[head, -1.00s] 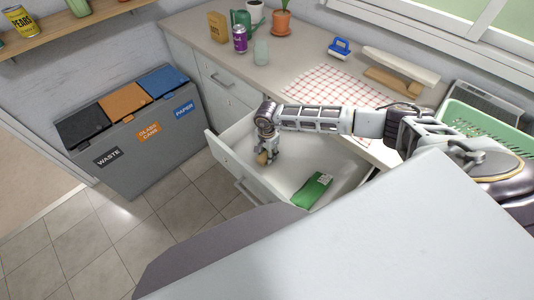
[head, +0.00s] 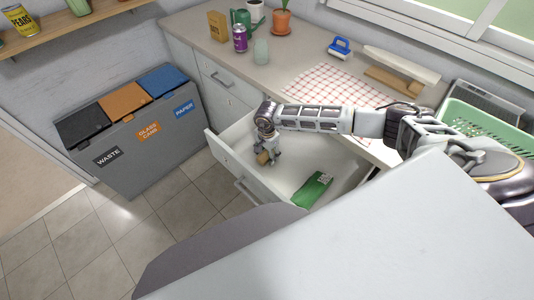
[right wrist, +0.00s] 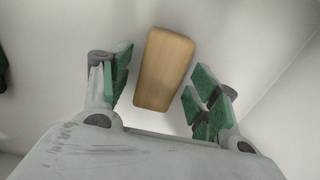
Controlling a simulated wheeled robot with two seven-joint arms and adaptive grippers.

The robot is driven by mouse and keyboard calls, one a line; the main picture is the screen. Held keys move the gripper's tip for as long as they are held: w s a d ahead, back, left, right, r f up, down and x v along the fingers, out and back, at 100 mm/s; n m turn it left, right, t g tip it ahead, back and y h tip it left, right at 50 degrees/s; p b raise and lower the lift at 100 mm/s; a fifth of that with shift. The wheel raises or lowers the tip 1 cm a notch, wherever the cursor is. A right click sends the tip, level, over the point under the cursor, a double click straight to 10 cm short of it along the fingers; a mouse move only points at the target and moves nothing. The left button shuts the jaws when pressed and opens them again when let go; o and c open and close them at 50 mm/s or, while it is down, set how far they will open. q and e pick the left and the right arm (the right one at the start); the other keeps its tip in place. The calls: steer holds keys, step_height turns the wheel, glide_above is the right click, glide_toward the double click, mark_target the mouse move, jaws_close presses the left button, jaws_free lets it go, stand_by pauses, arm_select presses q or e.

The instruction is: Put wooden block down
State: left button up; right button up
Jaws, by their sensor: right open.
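The wooden block (head: 262,158) is a small tan piece with rounded edges. It lies in the open white drawer (head: 310,165), toward the drawer's left end. In the right wrist view the block (right wrist: 164,69) lies on the pale drawer floor between the spread green-padded fingers, with a gap on each side. My right gripper (head: 268,158) is open, low inside the drawer, around the block; it also shows in the right wrist view (right wrist: 158,90). My left gripper is not in view.
A green packet (head: 313,189) lies in the drawer to the right of the block. The drawer walls surround my right gripper. The counter (head: 205,27) above holds a checkered cloth (head: 330,88), a purple can (head: 240,39) and a glass (head: 261,52). Waste bins (head: 137,139) stand at left.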

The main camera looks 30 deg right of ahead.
mark_target(267, 154)
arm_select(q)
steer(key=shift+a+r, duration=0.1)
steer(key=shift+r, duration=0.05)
arm_select(e)
steer(key=shift+r, duration=0.15)
steer(key=shift+r, duration=0.2)
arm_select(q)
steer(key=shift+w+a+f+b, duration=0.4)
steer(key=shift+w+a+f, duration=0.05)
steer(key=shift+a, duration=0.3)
arm_select(e)
step_height(267, 154, up, 12)
steer(key=shift+f, duration=0.2)
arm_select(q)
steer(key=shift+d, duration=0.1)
